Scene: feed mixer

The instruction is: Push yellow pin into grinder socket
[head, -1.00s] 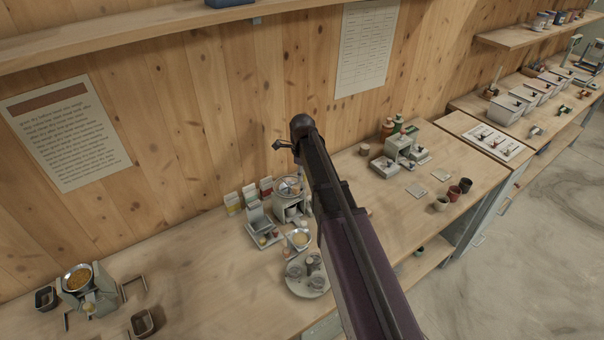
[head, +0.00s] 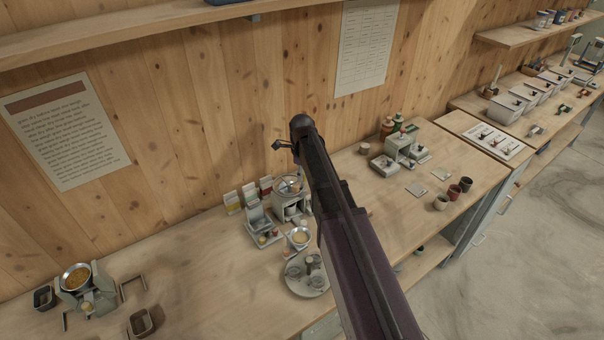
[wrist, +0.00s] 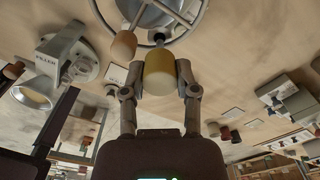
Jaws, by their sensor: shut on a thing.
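The yellow pin (wrist: 159,72) is a short yellow cylinder with a dark tip at its far end. My gripper (wrist: 160,82) is shut on it, one finger on each side. The pin's far end is close to the grinder's round metal rim (wrist: 190,32) at the top of the wrist view. I cannot tell whether the tip touches or enters a socket. A tan knob (wrist: 123,45) is just left of the pin. In the head view the grinder (head: 291,205) stands on the bench, partly hidden by my arm. The pin and the gripper's fingers cannot be made out there.
Another machine (head: 77,282) is far left. Bare bench lies between it and the tray.

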